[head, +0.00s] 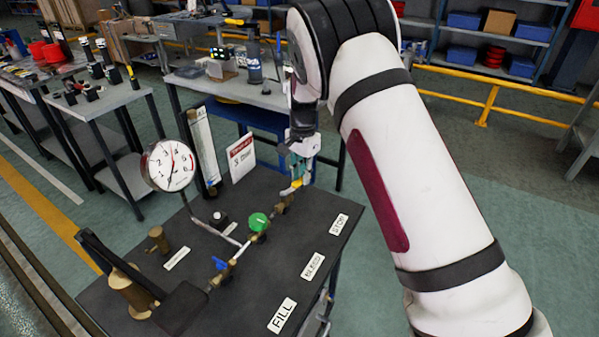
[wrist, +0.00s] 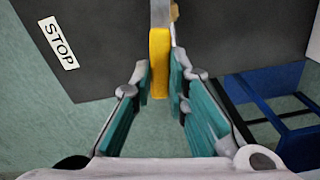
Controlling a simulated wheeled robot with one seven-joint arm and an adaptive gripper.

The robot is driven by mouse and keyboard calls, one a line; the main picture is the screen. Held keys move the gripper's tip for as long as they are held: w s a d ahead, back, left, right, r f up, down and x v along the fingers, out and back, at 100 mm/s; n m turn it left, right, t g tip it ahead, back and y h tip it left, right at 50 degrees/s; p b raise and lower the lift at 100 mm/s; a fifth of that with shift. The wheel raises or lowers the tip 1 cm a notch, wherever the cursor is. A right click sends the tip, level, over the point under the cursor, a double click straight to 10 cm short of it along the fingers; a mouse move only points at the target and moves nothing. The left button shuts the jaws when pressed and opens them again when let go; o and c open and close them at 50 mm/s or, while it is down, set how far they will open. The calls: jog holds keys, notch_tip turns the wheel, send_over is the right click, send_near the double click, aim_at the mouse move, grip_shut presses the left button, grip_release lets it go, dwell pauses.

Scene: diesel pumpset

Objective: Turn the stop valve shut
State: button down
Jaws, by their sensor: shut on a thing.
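The stop valve's yellow handle (wrist: 159,65) sits between the teal finger pads of my gripper (wrist: 160,85) in the wrist view. The fingers are closed on it from both sides. In the head view my gripper (head: 301,172) reaches down to the valve at the far end of the pipe, and the yellow handle (head: 297,184) shows only in part. The STOP label (head: 339,224) lies on the dark bench top to the right of the valve; the STOP label also shows in the wrist view (wrist: 59,43).
Along the same pipe are a green round valve (head: 258,222) and a blue-handled valve (head: 221,264). A pressure gauge (head: 168,165) and a red-and-white sign (head: 241,158) stand behind. A black-handled brass pump (head: 130,290) is at the front left. FILL label (head: 282,315) lies near the front edge.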

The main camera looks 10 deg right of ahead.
jog(key=s+m, duration=0.1)
jog(key=m, duration=0.1)
jog(key=s+d+m+p, duration=0.1)
jog(key=shift+s+d+r+m, duration=0.1)
jog(key=shift+m, duration=0.3)
jog(key=m, duration=0.1)
jog(key=s+m, duration=0.1)
jog(key=s+m+p, duration=0.1)
jog(key=shift+s+d+m, duration=0.15)
jog(key=shift+d+m, duration=0.1)
jog(key=shift+m, duration=0.05)
jog(key=s+m, duration=0.1)
jog(key=s+m+p, duration=0.1)
jog(key=m, duration=0.1)
jog(key=s+m+p, duration=0.1)
jog(key=shift+a, duration=0.25)
jog(key=shift+s+a+m+p, duration=0.35)
jog(key=shift+s+m, duration=0.1)
jog(key=shift+m, duration=0.55)
jog(key=shift+s+a+m+p, duration=0.3)
jog(key=shift+s+m, duration=0.15)
jog(key=shift+m, duration=0.55)
jog(key=c, duration=1.6)
grip_release()
jog(key=shift+o, duration=0.2)
notch_tip(320, 180, up, 12)
